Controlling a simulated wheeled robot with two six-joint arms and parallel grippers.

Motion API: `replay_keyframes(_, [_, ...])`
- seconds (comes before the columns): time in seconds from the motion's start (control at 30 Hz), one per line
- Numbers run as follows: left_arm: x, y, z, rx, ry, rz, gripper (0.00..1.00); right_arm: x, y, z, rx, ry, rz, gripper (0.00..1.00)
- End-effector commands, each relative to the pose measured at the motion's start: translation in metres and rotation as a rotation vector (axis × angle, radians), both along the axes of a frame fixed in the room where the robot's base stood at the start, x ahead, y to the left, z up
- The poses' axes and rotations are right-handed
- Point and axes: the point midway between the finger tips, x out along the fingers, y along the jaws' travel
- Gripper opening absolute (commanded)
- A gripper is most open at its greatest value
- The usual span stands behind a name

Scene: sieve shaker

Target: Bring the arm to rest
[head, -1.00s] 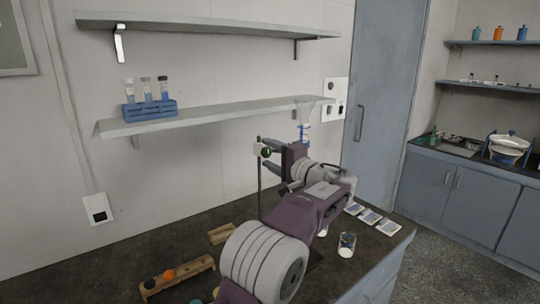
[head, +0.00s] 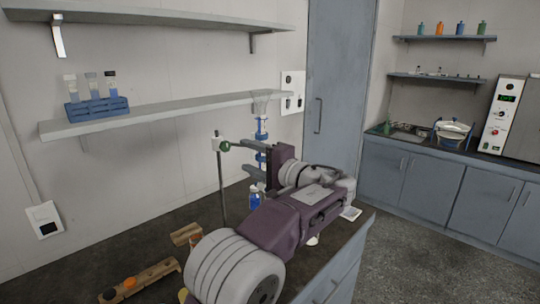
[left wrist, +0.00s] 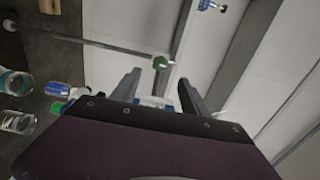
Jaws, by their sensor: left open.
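My left gripper (head: 242,158) is open and empty above the dark bench, beside the upright stand rod (head: 221,180) with its green clamp knob (head: 225,145). In the left wrist view, its two fingers (left wrist: 158,92) are spread apart, with the green knob (left wrist: 160,62) beyond them. A clear funnel with a blue-fitted column (head: 262,128) shows behind the gripper, partly hidden by it. My left arm covers much of the bench. My right gripper is not in view.
A blue rack of tubes (head: 97,107) stands on the lower wall shelf. A blue-capped bottle (head: 254,199) stands close to my arm. A wooden holder (head: 140,281) lies at the front left of the bench. Open floor (head: 420,245) is at the right.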

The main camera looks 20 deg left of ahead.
Motion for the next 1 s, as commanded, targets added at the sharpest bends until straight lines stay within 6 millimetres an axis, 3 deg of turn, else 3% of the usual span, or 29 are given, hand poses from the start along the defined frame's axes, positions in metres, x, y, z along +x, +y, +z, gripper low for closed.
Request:
replay_keyframes(0.17, [-0.002,0.006,0.007,0.0,-0.003,0.013,0.53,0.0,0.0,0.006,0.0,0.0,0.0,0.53])
replay_keyframes(0.27, [-0.014,0.026,0.034,-0.008,-0.028,0.05,0.53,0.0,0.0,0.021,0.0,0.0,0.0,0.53])
replay_keyframes(0.3, [-0.026,0.04,0.042,-0.014,-0.012,0.079,0.53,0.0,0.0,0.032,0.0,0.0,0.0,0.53])
replay_keyframes(0.33, [-0.036,0.051,0.036,-0.041,0.026,0.105,0.53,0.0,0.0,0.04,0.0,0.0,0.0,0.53])
replay_keyframes(0.43, [-0.062,0.07,-0.021,-0.203,0.176,0.124,0.53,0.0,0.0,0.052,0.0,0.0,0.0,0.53])
replay_keyframes(0.57, [-0.104,0.066,-0.107,-0.474,0.345,0.124,0.53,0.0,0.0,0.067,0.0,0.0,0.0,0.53])
replay_keyframes(0.67, [-0.15,0.04,-0.177,-0.738,0.445,0.135,0.53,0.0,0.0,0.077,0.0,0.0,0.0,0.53])
replay_keyframes(0.7, [-0.172,0.024,-0.203,-0.854,0.47,0.145,0.53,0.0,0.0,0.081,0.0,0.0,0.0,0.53])
replay_keyframes(0.8, [-0.22,-0.025,-0.258,-1.143,0.475,0.187,0.53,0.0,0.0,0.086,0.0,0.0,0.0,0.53])
replay_keyframes(0.9, [-0.253,-0.073,-0.298,-1.383,0.411,0.243,0.53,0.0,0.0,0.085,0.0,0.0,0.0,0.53])
replay_keyframes(1.0, [-0.26,-0.103,-0.316,-1.53,0.31,0.281,0.53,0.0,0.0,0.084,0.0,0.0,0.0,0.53])
